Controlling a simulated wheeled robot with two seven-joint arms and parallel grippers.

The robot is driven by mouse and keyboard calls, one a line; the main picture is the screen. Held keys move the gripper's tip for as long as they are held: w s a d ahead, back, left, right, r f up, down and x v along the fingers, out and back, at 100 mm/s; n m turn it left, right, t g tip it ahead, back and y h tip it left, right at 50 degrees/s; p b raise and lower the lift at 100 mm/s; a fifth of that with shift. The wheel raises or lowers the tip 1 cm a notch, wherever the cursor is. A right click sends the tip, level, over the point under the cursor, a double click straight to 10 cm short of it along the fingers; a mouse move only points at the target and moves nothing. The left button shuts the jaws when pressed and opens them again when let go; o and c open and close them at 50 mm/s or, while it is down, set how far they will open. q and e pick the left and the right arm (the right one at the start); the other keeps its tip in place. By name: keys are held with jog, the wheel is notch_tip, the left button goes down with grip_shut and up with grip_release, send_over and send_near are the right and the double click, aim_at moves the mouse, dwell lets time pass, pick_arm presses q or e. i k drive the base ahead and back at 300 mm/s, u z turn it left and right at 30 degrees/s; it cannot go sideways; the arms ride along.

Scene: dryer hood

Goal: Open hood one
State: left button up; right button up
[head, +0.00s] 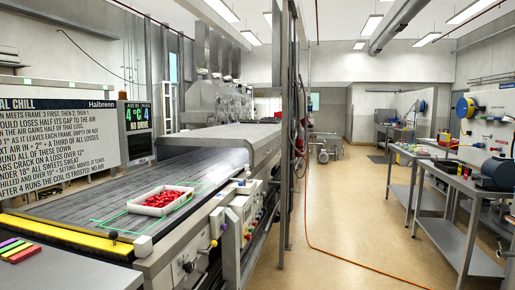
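A long grey metal hood (232,138) covers the conveyor belt (100,190) just beyond its open near section. The hood sits low over the belt and looks shut. No number is readable on it, so I cannot tell if it is hood one. More metal housings (220,100) stand further along the line. A white tray of red pieces (162,200) lies on the belt in front of the hood, inside green marked lines. Neither of my grippers is in view.
A control panel (245,215) with knobs and coloured buttons runs along the machine's right side. A dark post (284,130) stands beside it. An orange hose (350,258) lies on the open floor at right. Grey workbenches (460,215) stand along the right wall. A sign (60,130) stands at left.

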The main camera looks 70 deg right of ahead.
aim_at(255, 141)
jog(key=z, duration=2.7)
jog(key=k, duration=0.3)
jog(key=z, duration=0.85)
jog(key=i, duration=4.25)
jog(key=u, duration=0.2)
jog(key=i, duration=2)
jog(key=u, duration=0.3)
jog(key=i, duration=1.95)
jog(key=u, duration=0.2)
